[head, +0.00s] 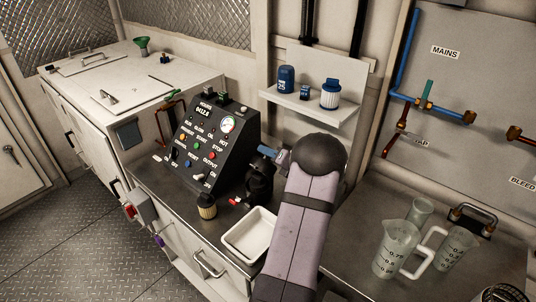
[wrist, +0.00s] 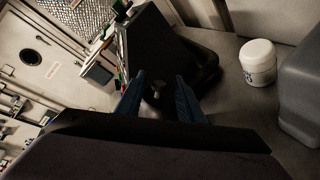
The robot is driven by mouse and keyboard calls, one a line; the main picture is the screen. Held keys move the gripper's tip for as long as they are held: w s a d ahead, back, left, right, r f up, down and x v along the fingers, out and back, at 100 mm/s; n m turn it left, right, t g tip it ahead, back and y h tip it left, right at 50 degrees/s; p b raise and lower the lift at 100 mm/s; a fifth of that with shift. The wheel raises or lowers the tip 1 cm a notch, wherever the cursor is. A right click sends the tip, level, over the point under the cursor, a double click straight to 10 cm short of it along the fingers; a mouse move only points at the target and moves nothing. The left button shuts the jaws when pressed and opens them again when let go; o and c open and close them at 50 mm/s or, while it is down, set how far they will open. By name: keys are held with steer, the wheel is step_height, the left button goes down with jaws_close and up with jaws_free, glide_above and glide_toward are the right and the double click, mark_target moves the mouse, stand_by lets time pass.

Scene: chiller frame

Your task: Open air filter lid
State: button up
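My gripper (head: 270,153) shows at the end of my arm in the head view, just above and beside a dark rounded housing (head: 259,182) on the steel counter, right of the control panel. The housing may be the air filter; no label shows. In the wrist view my gripper (wrist: 157,100) has its two blue fingers apart. A small pale knob (wrist: 156,93) shows between them on a dark surface; I cannot tell whether the fingers touch it. My gripper and arm partly hide the housing's top and right side in the head view.
The black control panel (head: 213,145) stands close on the left. A small yellowish filter (head: 207,207) and a white tray (head: 250,236) are in front. A wall shelf (head: 310,104) holds a blue can and a white filter. Jugs (head: 396,249) stand at right.

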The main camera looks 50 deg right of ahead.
steer(key=shift+b+v, duration=0.9)
steer(key=shift+v, duration=2.1)
